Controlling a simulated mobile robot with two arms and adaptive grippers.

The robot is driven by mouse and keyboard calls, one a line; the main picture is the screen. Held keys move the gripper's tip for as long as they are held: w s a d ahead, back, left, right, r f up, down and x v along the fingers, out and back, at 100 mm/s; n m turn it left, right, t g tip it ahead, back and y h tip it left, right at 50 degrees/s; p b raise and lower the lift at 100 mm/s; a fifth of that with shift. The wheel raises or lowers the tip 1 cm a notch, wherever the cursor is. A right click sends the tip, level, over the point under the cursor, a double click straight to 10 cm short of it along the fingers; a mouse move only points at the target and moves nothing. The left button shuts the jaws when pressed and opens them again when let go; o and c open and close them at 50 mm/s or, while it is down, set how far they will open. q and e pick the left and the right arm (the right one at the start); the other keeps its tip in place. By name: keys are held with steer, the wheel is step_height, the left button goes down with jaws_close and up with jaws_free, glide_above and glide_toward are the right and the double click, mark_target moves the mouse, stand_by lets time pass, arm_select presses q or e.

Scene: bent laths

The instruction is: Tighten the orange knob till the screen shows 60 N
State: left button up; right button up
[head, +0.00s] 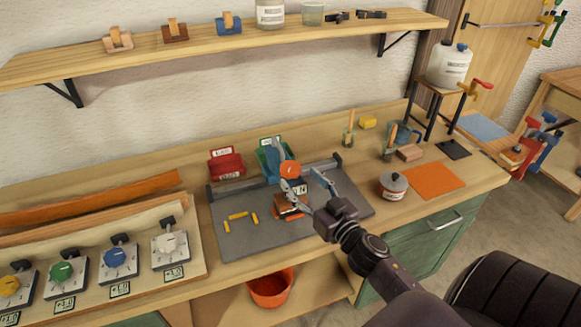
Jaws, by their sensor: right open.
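The orange knob (290,169) sits on top of a small clamp device on the grey mat (240,240). A small dark screen (294,187) is just below the knob, partly covered by a finger; its figure is too small to read surely. A brown block-like part (288,207) is under the screen. My right gripper (301,179) is open, with its grey fingers spread around the device, close to the knob. I cannot tell whether a finger touches it. My left gripper is not in view.
Several yellow pieces (238,216) lie on the mat. Red (226,165) and green (262,158) bins stand behind it. A lidded pot (393,186) and orange sheet (434,180) are at right. A board with several coloured knobs (120,258) is at left. An orange bucket (270,291) is below.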

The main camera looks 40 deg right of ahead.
mark_target(295, 174)
steer(key=w+p, duration=0.1)
steer(key=w, duration=0.5)
steer(key=shift+w+d, duration=0.1)
steer(key=shift+d, duration=0.1)
steer(key=c, duration=1.2)
